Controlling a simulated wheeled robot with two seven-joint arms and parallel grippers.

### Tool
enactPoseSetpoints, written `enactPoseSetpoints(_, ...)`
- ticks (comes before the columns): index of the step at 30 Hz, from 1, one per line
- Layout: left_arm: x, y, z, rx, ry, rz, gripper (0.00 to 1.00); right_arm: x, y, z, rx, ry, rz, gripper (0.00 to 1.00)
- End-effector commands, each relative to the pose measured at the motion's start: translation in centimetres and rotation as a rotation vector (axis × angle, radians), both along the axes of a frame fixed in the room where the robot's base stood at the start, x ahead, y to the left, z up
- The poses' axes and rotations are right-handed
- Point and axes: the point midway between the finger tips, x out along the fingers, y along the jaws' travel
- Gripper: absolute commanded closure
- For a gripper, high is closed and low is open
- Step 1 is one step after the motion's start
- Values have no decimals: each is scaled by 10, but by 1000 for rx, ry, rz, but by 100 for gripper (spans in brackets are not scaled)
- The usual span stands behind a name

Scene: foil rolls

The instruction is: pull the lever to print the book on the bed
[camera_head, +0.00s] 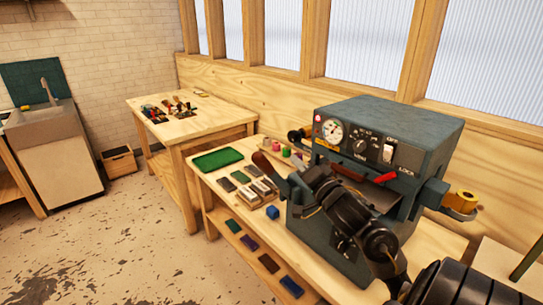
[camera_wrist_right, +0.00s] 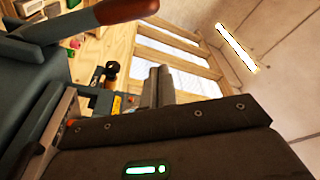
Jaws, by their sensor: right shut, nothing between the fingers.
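The grey-blue press (camera_head: 425,125) stands on the bench at the right, with a gauge, a dial and a switch on its front. A lever's red-brown handle (camera_head: 265,164) sticks out to the left of the press; it is large at the top of the wrist view (camera_wrist_right: 126,10), on a grey arm. My right gripper (camera_head: 299,186) is in front of the press, near the lever. Its fingers (camera_wrist_right: 156,86) are shut and empty, apart from the handle in the wrist view. My right arm hides much of the press's lower front; I cannot make out the bed or a book. My left gripper is not in view.
A yellow foil roll (camera_head: 463,202) sits on the press's right side. A tool table (camera_head: 190,125) stands behind.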

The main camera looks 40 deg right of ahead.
Motion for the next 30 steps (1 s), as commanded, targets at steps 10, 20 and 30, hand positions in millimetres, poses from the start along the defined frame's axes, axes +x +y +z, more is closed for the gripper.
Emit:
enactPoseSetpoints(10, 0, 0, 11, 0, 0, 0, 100, 71, -15, 12, 4, -1, 0, 100)
enactPoseSetpoints(20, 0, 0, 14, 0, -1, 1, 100, 91, 10, -8, 2, 1, 2, 100)
enactPoseSetpoints(30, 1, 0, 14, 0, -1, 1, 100, 93, 13, -11, -1, 0, 0, 100)
